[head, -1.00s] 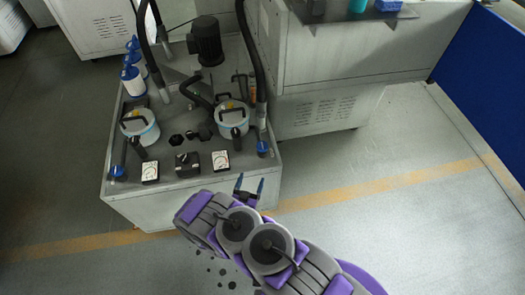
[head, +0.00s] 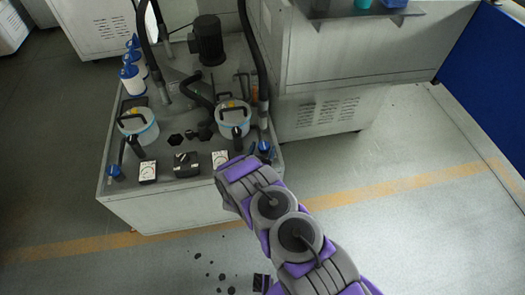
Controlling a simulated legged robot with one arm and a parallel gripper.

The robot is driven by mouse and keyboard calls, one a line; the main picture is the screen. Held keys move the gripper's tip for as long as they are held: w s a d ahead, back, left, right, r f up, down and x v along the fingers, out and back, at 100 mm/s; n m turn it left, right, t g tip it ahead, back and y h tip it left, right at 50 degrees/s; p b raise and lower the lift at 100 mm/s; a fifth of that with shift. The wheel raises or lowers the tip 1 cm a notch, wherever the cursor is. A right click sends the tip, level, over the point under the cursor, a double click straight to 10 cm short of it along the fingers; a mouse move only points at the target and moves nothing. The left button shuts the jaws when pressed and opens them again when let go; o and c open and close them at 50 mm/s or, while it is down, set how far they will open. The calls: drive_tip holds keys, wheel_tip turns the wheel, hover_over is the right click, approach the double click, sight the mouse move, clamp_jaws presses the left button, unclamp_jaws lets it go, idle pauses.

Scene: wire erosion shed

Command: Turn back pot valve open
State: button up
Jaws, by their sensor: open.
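Two white-and-blue filter pots with dark handles stand in the grey unit's top, a left pot (head: 139,127) and a right pot (head: 233,118). A blue-handled valve (head: 116,171) sits at the front left corner. Another blue valve handle (head: 264,146) shows at the front right corner, beside the right pot. I cannot tell for certain which pot is the back one. My gripper (head: 261,155) is open at the front right corner, close to the right valve. My purple and grey wrist hides part of the jaws, and I cannot tell whether they touch the handle.
Two white gauges (head: 147,171) and a black box (head: 187,164) line the unit's front edge. Black hoses (head: 252,50) and a dark motor (head: 207,40) rise behind. A white cabinet (head: 320,112) stands close on the right. The floor in front is open, with dark spots.

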drive_tip(key=shift+w, duration=0.15)
drive_tip(key=shift+c, duration=0.2)
drive_tip(key=c, duration=1)
drive_tip(key=shift+d+n+y+p, duration=0.15)
drive_tip(key=shift+n+y+p, duration=0.15)
drive_tip(key=shift+y+p, duration=0.1)
drive_tip(key=shift+d+n+y+p, duration=0.15)
drive_tip(key=shift+n+y+p, duration=0.15)
drive_tip(key=shift+n+y, duration=0.35)
drive_tip(key=y, duration=0.1)
drive_tip(key=n+y, duration=0.1)
drive_tip(key=y, duration=0.1)
drive_tip(key=shift+d+n, duration=0.2)
drive_tip(key=shift+n, duration=0.05)
drive_tip(key=n+y+b, duration=0.1)
drive_tip(key=y, duration=0.1)
drive_tip(key=n+g+y+b, duration=0.1)
drive_tip(key=n+y, duration=0.1)
drive_tip(key=y, duration=0.1)
drive_tip(key=n+g+y+b, duration=0.1)
drive_tip(key=n+y, duration=0.1)
drive_tip(key=y, duration=0.1)
drive_tip(key=shift+w+d+f, duration=0.1)
drive_tip(key=shift+d, duration=0.3)
drive_tip(key=shift+w+n+g+y+b, duration=0.15)
drive_tip(key=shift+n+g+y+b, duration=0.15)
drive_tip(key=shift+n+g+y, duration=1.5)
drive_tip(key=shift+y, duration=0.25)
